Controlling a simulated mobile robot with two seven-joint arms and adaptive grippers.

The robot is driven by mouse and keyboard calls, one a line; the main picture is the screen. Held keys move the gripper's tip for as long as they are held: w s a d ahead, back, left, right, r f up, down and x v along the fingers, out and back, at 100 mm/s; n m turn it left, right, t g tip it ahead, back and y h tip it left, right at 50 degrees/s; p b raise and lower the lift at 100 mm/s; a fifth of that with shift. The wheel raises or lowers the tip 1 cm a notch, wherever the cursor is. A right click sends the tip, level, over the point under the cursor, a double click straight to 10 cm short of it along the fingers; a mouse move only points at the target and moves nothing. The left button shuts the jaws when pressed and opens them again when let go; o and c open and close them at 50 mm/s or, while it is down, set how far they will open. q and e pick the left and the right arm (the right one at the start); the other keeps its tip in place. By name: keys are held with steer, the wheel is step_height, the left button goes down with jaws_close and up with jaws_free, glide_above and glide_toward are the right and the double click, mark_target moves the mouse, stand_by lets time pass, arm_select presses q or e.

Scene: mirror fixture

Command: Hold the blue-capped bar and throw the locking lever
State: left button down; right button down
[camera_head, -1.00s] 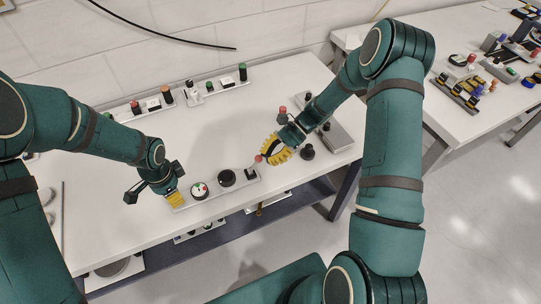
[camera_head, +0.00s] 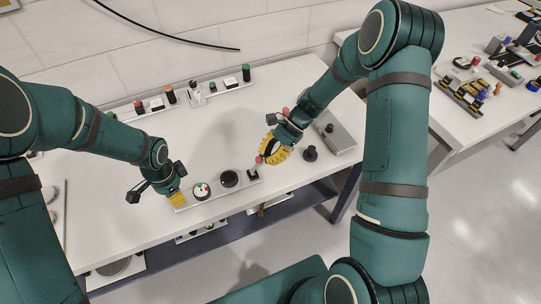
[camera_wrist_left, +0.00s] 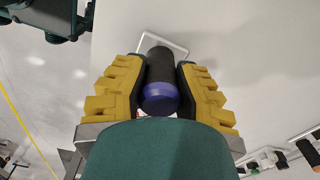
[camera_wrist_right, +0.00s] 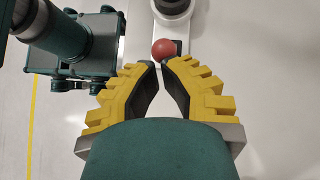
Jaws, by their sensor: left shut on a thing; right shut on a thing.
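The blue-capped bar (camera_wrist_left: 160,85) is dark with a blue end, and it lies between the two yellow fingers of my left gripper (camera_wrist_left: 160,80) in the left wrist view. In the head view my left gripper (camera_head: 177,199) is at the left end of the fixture plate (camera_head: 215,193) and hides the bar. The locking lever has a red ball (camera_head: 259,159) at its top and stands at the plate's right end. My right gripper (camera_head: 264,158) is shut at the lever; in the right wrist view its nearly closed fingertips (camera_wrist_right: 161,62) are right by the red ball (camera_wrist_right: 164,48).
A dial gauge (camera_head: 201,191) and a black knob (camera_head: 229,179) sit on the plate between my grippers. A separate black knob (camera_head: 310,153) and a grey box (camera_head: 337,138) stand to the right. Racks of coloured parts (camera_head: 205,93) line the back. The table's middle is clear.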

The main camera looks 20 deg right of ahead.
steer(key=a+h, duration=0.1)
steer(key=a+r+h, duration=0.1)
steer(key=h, duration=0.1)
steer(key=shift+a+r, duration=0.15)
steer(key=shift+r, duration=0.05)
steer(key=a+h, duration=0.1)
steer(key=h, duration=0.1)
steer(key=a+h, duration=0.1)
steer(key=h, duration=0.1)
steer(key=shift+a+r, duration=0.15)
steer(key=shift+r, duration=0.15)
steer(key=shift+m, duration=0.3)
steer(key=shift+v, duration=0.8)
steer(key=shift+s, duration=0.1)
